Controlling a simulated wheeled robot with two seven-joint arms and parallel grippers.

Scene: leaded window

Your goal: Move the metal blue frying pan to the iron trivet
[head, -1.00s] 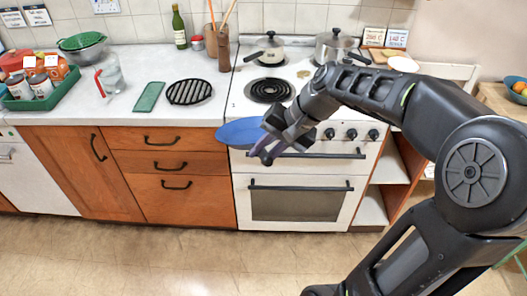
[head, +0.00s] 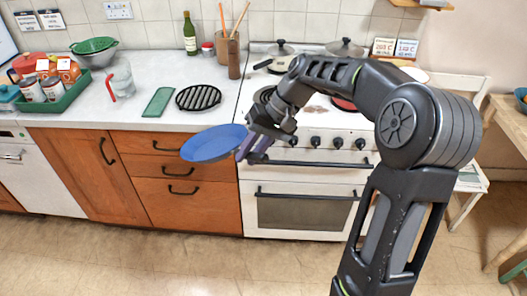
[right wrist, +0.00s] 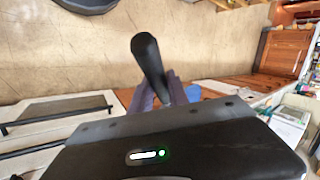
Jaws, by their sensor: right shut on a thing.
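The blue frying pan (head: 213,143) is held in the air in front of the wooden drawers, just out from the counter's front edge. My right gripper (head: 246,147) is shut on its handle, at the pan's right side. In the right wrist view the dark handle (right wrist: 148,60) stands up between the fingers, and a bit of the blue pan (right wrist: 193,92) shows behind them. The black slatted round iron trivet (head: 198,97) lies bare on the counter, behind and above the pan in the picture. My left gripper is not in view.
A green board (head: 158,102) lies left of the trivet, with a glass jug (head: 121,80) and a green crate (head: 58,98) further left. A wooden pepper mill (head: 234,60) and a bottle (head: 189,34) stand behind. The white stove (head: 305,190) is at the right.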

